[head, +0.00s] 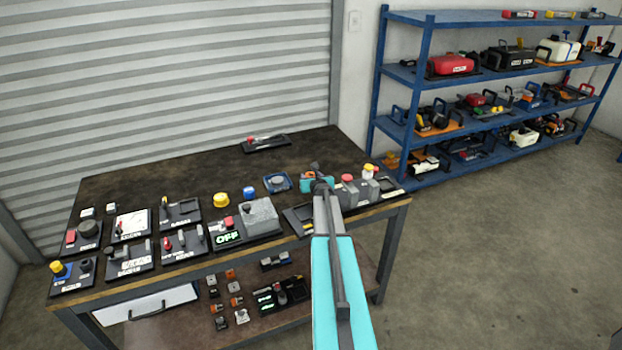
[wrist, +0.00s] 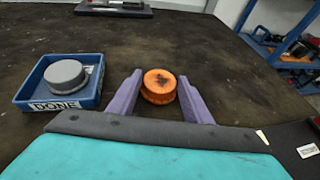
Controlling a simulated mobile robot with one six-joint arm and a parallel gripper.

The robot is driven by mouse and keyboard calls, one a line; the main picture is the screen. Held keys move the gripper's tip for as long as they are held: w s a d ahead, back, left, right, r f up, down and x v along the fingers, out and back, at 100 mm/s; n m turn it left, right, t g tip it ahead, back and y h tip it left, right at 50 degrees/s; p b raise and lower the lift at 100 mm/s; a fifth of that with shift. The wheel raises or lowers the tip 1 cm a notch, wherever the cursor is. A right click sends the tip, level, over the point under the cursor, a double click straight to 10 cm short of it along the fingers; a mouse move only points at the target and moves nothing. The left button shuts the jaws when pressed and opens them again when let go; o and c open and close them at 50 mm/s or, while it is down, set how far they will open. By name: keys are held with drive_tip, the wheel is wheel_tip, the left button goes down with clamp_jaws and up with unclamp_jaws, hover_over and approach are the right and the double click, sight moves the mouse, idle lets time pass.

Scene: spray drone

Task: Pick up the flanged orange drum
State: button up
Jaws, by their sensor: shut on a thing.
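The orange drum (wrist: 159,86) is round with a dark mark on its top, seen in the wrist view between the two purple fingers of my gripper (wrist: 158,92). My gripper is shut on it, with one finger at each side. Whether the drum touches the table is hard to tell. In the head view my gripper (head: 317,182) is over the table's back right part, and a small bit of orange (head: 307,175) shows there, mostly hidden by the arm.
A blue tray (wrist: 30,106) labelled DONE holds a grey round piece (wrist: 65,74), left of my gripper. The dark table (head: 140,172) carries several panels and a yellow knob (head: 221,200). A dark flat item (head: 266,143) lies at the back. Blue shelves (head: 425,90) stand right.

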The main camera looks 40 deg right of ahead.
drive_tip(key=shift+r, duration=0.1)
drive_tip(key=shift+r, duration=0.45)
wheel_tip(320, 180, up, 3)
drive_tip(key=shift+s+a+f+p, duration=0.1)
drive_tip(key=shift+f+p, duration=0.05)
drive_tip(key=shift+p, duration=0.3)
drive_tip(key=s+a+b, duration=0.1)
drive_tip(key=s+a, duration=0.2)
drive_tip(key=s, duration=0.1)
drive_tip(key=s+a+b, duration=0.1)
drive_tip(key=s+a, duration=0.1)
drive_tip(key=s, duration=0.2)
drive_tip(key=s+a+r+b, duration=0.1)
drive_tip(key=s+a, duration=0.2)
drive_tip(key=s, duration=0.2)
drive_tip(key=shift+s+a+r+b, duration=0.1)
drive_tip(key=shift+a+b, duration=0.2)
drive_tip(key=shift+b, duration=0.05)
